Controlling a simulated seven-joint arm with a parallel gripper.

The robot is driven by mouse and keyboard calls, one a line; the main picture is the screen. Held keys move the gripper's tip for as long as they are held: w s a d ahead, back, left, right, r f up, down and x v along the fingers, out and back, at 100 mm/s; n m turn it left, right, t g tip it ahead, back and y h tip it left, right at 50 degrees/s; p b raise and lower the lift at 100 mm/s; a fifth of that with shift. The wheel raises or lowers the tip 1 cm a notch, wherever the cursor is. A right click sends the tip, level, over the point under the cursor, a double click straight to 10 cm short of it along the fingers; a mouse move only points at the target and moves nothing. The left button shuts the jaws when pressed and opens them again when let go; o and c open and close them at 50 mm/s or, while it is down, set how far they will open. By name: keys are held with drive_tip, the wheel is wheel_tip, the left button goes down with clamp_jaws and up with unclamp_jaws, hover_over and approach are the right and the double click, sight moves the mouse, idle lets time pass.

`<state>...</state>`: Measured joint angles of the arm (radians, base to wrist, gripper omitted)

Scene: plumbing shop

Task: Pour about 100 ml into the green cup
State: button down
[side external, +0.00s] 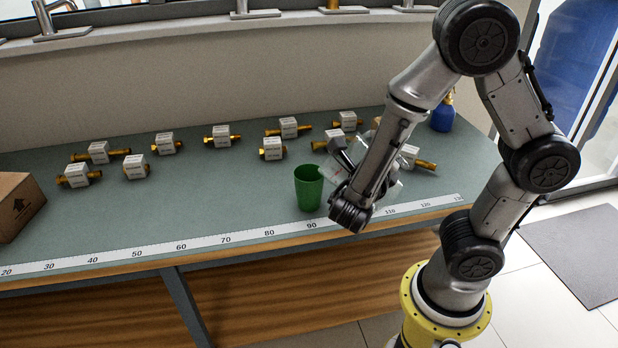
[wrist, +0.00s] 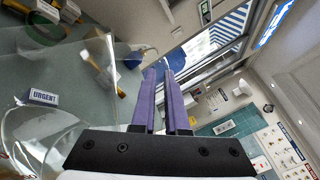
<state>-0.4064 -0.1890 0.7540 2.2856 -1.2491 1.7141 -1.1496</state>
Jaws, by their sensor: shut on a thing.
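The green cup (side external: 308,188) stands upright on the bench, close to the ruler strip. My gripper (wrist: 163,78) has its purple fingers close together; in the side view my arm's wrist largely hides them. It is shut on a clear vessel (side external: 335,174), which is tilted just right of the cup, its near end by the cup's rim. The vessel's clear wall also fills the left of the wrist view (wrist: 50,75). A green ring, apparently the cup's rim (wrist: 38,37), shows at upper left there. I cannot make out liquid or the level in the cup.
Several brass fittings with white labelled blocks (side external: 221,136) lie behind and left of the cup. A cardboard box (side external: 14,205) is at far left, a blue bottle (side external: 443,114) at back right. A ruler strip (side external: 150,254) runs along the front edge.

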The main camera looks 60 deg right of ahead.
drive_tip(key=shift+s+f+m, duration=0.25)
drive_tip(key=shift+s+m, duration=0.25)
drive_tip(key=shift+m, duration=0.1)
drive_tip(key=s+f+m+b, duration=0.2)
drive_tip(key=s+f+m, duration=0.5)
drive_tip(key=f+m, duration=0.2)
drive_tip(key=shift+s+d+f+y, duration=0.3)
drive_tip(key=shift+s+f, duration=0.1)
drive_tip(key=shift+f, duration=0.9)
drive_tip(key=shift+r, duration=0.1)
